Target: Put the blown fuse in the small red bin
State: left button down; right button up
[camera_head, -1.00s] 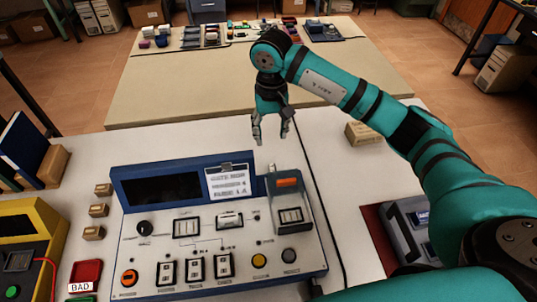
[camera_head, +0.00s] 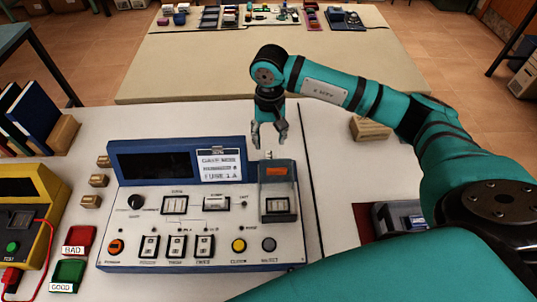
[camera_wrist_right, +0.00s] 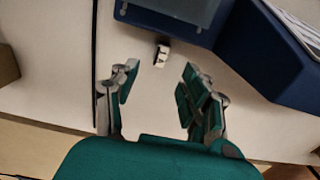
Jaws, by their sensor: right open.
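The small red bin (camera_head: 81,237), labelled BAD, sits on the bench left of the blue-edged control panel (camera_head: 130,258). A clear-covered bay (camera_head: 278,190) with an orange label is at the panel's right side. I cannot make out a fuse there. My right gripper (camera_head: 270,142) is open and empty, pointing down just behind this bay. In the right wrist view, the open fingers (camera_wrist_right: 157,105) are apart, with a small white piece (camera_wrist_right: 161,55) beyond them, by the bay's edge. I cannot tell what it is. My left gripper is out of view.
A green bin (camera_head: 69,272), labelled GOOD, is just in front of the red one. A yellow tester (camera_head: 45,205) with a red lead stands at far left. Small tan blocks (camera_head: 98,181) lie left of the panel. A cardboard box (camera_head: 371,129) is right of the gripper.

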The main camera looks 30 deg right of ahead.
aim_at(269, 153)
notch_tip(269, 153, down, 2)
jog(key=shift+f, duration=0.1)
jog(key=shift+w+f+p, duration=0.1)
jog(key=shift+f+p, duration=0.25)
jog(key=shift+p, duration=0.05)
jog(key=f, duration=0.1)
jog(key=f+p, duration=0.1)
jog(key=f, duration=0.1)
jog(key=shift+w+f, duration=0.2)
jog(key=shift+f, duration=0.5)
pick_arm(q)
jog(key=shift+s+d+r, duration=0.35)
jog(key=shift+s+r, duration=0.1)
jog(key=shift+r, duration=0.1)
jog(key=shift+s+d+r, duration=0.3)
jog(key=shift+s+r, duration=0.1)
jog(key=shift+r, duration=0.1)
pick_arm(e)
grip_shut()
